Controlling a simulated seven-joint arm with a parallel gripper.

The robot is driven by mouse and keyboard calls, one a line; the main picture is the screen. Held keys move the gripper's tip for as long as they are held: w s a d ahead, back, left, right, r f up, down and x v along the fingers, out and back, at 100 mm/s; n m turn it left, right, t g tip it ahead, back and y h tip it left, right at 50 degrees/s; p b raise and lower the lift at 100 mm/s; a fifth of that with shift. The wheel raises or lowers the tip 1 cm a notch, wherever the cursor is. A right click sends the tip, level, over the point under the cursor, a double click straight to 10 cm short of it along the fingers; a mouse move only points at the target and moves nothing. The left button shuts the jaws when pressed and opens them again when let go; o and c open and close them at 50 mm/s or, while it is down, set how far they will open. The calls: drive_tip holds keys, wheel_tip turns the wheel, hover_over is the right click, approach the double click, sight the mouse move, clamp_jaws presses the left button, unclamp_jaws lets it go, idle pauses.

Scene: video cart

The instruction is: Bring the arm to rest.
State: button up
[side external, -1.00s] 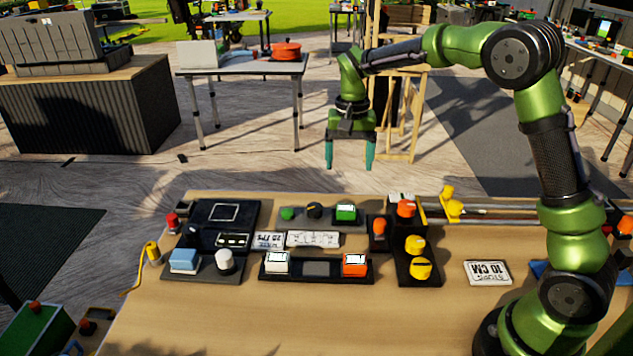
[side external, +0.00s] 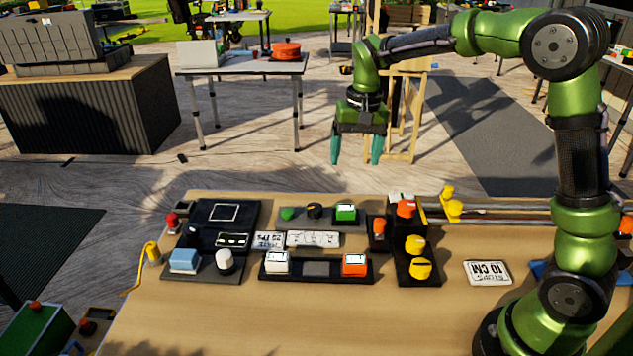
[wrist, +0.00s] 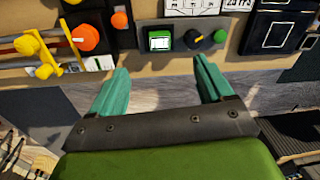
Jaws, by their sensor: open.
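My gripper (side external: 356,150) is open and empty. Its two teal fingers point down, in the air above and beyond the far edge of the wooden table (side external: 180,318) in the side view. In the wrist view my gripper (wrist: 160,80) shows both fingers apart with only floor and the table edge between them. My green arm arches over from its base at the right of the table and touches nothing on it.
The table's near part is bare. A wooden easel (side external: 408,110) stands behind my gripper.

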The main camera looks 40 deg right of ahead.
drive_tip(key=s+a+r+n+t, duration=0.1)
drive_tip(key=s+a+r+t, duration=0.1)
drive_tip(key=s, duration=0.8)
drive_tip(key=s+a+r+n+t+y, duration=0.1)
drive_tip(key=s+a+r+n+t, duration=0.1)
drive_tip(key=s, duration=0.8)
drive_tip(key=shift+a+r+t+y, duration=0.3)
drive_tip(key=shift+a+r+t, duration=0.45)
drive_tip(key=shift+a+t, duration=0.4)
